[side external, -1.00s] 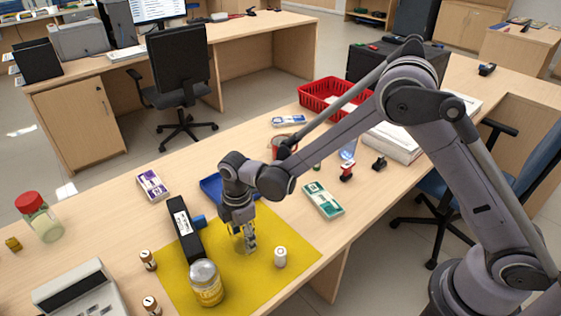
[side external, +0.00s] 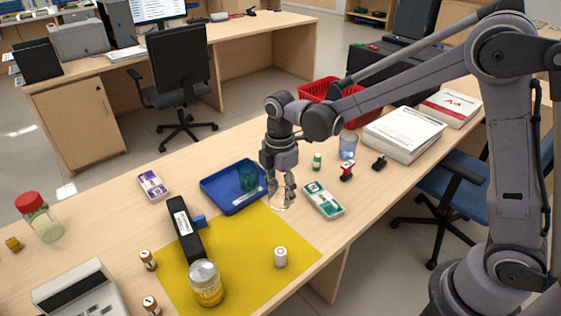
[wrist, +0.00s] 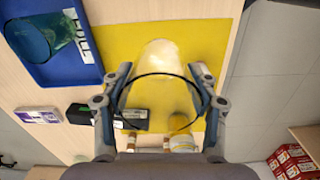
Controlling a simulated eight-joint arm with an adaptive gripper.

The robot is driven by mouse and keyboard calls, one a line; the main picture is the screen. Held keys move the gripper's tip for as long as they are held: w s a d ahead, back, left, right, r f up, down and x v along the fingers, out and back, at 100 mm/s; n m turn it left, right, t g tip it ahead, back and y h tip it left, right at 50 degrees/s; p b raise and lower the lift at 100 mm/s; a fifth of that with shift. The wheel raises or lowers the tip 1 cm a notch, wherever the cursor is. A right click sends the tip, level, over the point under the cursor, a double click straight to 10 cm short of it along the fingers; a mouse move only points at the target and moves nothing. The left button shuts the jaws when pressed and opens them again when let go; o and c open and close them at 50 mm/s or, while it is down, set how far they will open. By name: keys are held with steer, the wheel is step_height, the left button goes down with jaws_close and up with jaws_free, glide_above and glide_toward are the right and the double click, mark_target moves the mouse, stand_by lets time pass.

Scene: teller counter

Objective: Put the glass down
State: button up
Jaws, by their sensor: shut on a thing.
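My gripper (side external: 282,188) is shut on a clear, almost invisible glass (side external: 280,205). They are low over the bare wood, between the blue tray (side external: 212,199) and the green-and-white pack (side external: 323,200), near the yellow mat's back corner. I cannot tell whether the glass touches the counter. In the wrist view the glass (wrist: 158,58) sits between my fingers, its dark round rim toward me, with the yellow mat (wrist: 215,35) seen behind it. A light blue glass (side external: 348,146) stands farther back.
A small green bottle (side external: 317,161), a red-and-white stamp (side external: 346,171) and papers (side external: 402,136) are to the right.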

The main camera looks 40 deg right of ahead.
steer(key=shift+s+d+m, duration=0.25)
steer(key=shift+d+m, duration=0.45)
steer(key=shift+m, duration=0.1)
steer(key=s+d+f+m, duration=0.2)
steer(key=s+d+m, duration=0.45)
steer(key=m, duration=0.85)
steer(key=w+a+r, duration=0.2)
steer(key=w+a, duration=0.2)
steer(key=a, duration=0.5)
steer(key=a+f, duration=0.2)
steer(key=a, duration=0.1)
steer(key=a+f, duration=0.2)
steer(key=a, duration=0.2)
steer(key=a+f, duration=0.2)
steer(key=a, duration=0.1)
steer(key=shift+w+a, duration=0.3)
steer(key=shift+w, duration=0.1)
steer(key=shift+a+f, duration=0.25)
steer(key=shift+f, duration=1.95)
steer(key=shift+f, duration=0.1)
